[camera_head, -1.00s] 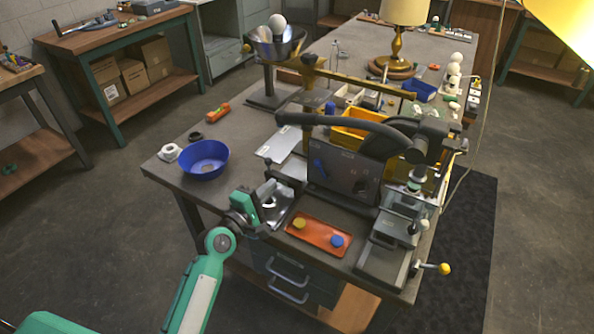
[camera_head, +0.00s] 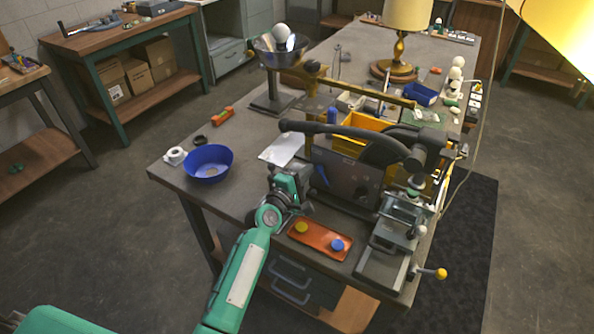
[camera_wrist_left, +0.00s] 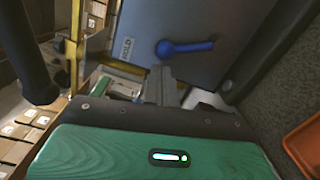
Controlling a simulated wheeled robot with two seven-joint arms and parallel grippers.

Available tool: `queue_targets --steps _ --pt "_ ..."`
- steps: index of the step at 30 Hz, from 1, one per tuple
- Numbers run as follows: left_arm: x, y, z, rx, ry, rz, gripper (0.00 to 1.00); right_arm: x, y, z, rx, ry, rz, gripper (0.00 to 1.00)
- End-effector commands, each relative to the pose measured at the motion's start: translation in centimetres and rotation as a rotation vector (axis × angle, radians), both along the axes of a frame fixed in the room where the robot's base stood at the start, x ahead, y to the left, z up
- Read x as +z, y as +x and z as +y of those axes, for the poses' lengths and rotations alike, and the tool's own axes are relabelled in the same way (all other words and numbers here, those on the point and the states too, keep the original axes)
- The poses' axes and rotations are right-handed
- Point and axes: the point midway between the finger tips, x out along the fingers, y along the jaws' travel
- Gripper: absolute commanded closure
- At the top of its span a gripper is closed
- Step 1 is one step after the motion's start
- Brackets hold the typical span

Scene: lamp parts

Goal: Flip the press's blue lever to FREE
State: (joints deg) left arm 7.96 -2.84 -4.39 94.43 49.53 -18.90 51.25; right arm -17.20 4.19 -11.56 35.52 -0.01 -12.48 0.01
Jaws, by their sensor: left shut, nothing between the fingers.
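The press's dark grey panel (camera_head: 350,184) stands at the front of the workbench. Its blue lever (camera_head: 322,173) is on the left part of the panel. In the left wrist view the lever (camera_wrist_left: 185,47) lies nearly level across the picture, its round thicker end to the left. A small label (camera_wrist_left: 127,48) that seems to read HOLD is left of it. My left gripper (camera_wrist_left: 160,84) is shut and empty, its fingers below the lever in that view and apparently apart from it. In the head view the gripper (camera_head: 301,170) is just left of the panel. My right gripper is not in view.
A black curved handle (camera_head: 345,137) arches over the panel. An orange tray (camera_head: 320,241) with a yellow and a blue knob lies in front. A blue bowl (camera_head: 208,163) stands to the left, and a yellow bin (camera_head: 362,127) behind the press.

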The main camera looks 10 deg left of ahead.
Motion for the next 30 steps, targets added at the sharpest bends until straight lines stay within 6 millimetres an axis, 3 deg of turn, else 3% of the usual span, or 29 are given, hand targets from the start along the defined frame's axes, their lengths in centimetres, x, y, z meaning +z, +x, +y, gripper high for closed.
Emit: queue_targets --steps 30 --pt "0.6 -0.2 -0.6 0.000 0.103 -0.029 1.00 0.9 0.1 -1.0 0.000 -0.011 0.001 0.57"
